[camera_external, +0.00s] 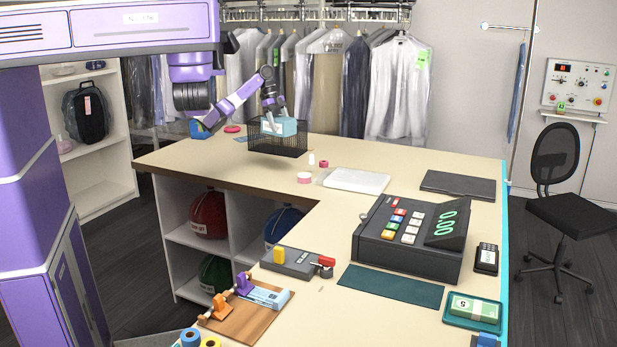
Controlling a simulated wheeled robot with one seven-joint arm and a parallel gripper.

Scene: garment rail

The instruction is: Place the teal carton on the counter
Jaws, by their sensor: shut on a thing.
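The teal carton (286,126) is at the black wire basket (277,148) on the far part of the counter. Its top shows around the basket's rim height; I cannot tell whether its underside touches the basket floor. My gripper (273,110) reaches down from above and is shut on the carton's upper left part. The fingertips are small and partly hidden. The counter (335,150) has a pale cream top and turns toward the camera at the right.
Bare counter surrounds the basket's front. A pink roll (304,178), a small white item (311,159) and a white flat stack (356,181) lie to its right. A cash register (400,250) stands nearer. Hanging garments (330,80) are behind the counter.

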